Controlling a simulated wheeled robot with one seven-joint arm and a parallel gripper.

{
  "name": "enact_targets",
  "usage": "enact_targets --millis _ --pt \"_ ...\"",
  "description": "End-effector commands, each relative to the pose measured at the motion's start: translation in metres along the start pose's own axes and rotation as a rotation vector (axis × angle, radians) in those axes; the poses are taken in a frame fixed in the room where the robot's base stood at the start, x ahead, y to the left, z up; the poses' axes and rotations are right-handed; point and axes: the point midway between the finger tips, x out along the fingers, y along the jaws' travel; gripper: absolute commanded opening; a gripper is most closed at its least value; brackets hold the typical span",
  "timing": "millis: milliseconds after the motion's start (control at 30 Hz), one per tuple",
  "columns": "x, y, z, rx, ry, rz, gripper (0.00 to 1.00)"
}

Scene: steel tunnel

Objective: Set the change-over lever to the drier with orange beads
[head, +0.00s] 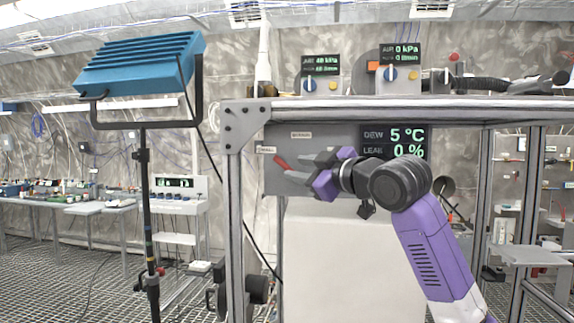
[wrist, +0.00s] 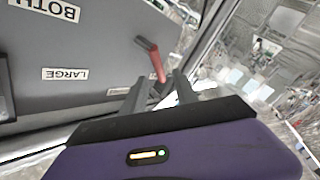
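The change-over lever (head: 281,162) has a red grip and sits at the left end of a grey panel (head: 310,132), its grip slanting up to the left. In the wrist view the lever (wrist: 157,65) shows a grey upper part and a red grip, its end near the gap between my fingers. My gripper (head: 303,167) is open, its grey fingers beside the lever; it also shows in the wrist view (wrist: 157,92). I cannot tell whether a finger touches the lever. Upside-down labels read BOTH (wrist: 45,10) and LARGE (wrist: 65,74). No orange beads can be made out.
A display (head: 394,141) on the panel reads DEW 5 °C and LEAK 0 %. A steel frame post (head: 235,210) stands just left of the lever. A blue lamp on a stand (head: 140,65) is further left. A white cabinet (head: 330,250) stands below the panel.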

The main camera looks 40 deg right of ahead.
Motion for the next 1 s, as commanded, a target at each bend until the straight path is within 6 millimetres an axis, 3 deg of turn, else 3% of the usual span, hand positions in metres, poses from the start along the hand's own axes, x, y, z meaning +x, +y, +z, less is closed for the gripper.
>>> enact_targets --millis 300,667,700,867,1000 --pt "0.043 0.001 -0.002 0.001 0.001 0.000 0.35" --pt "0.050 0.001 -0.001 0.000 0.002 0.002 0.35" --pt "0.050 0.001 -0.001 0.001 0.002 0.002 0.34" --pt "0.050 0.001 -0.001 0.001 0.002 0.002 0.02" --pt "0.050 0.001 -0.001 0.001 0.002 0.001 0.00"
